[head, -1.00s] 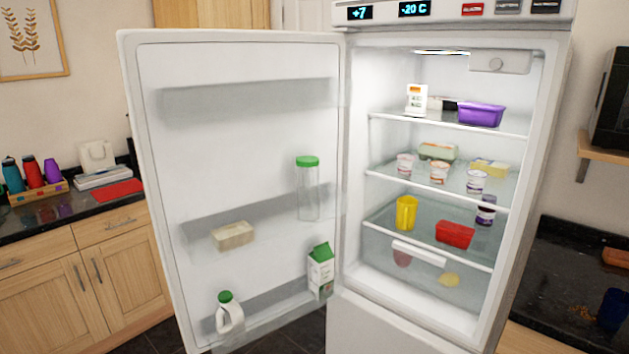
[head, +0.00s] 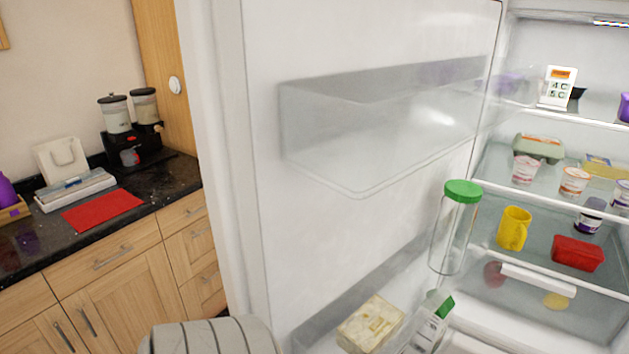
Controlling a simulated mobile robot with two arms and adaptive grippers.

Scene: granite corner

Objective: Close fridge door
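The fridge door (head: 370,45) stands wide open and fills the middle of the head view, its inner side with clear shelves facing me. A green-lidded clear jar (head: 455,230), a pale block in a container (head: 370,324) and a green-topped carton (head: 430,322) sit on the door shelves. The fridge interior (head: 545,48) is exposed at the right. A grey rounded part of mine shows at the bottom left, beside the door's lower left edge; whether it touches the door I cannot tell. Neither gripper's fingers are in view.
Inside the fridge are a yellow mug (head: 513,229), a red container (head: 577,253) and several small tubs. At the left, a dark counter (head: 165,187) over wooden cabinets holds a red mat (head: 103,211) and a dispenser with two jars (head: 131,125).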

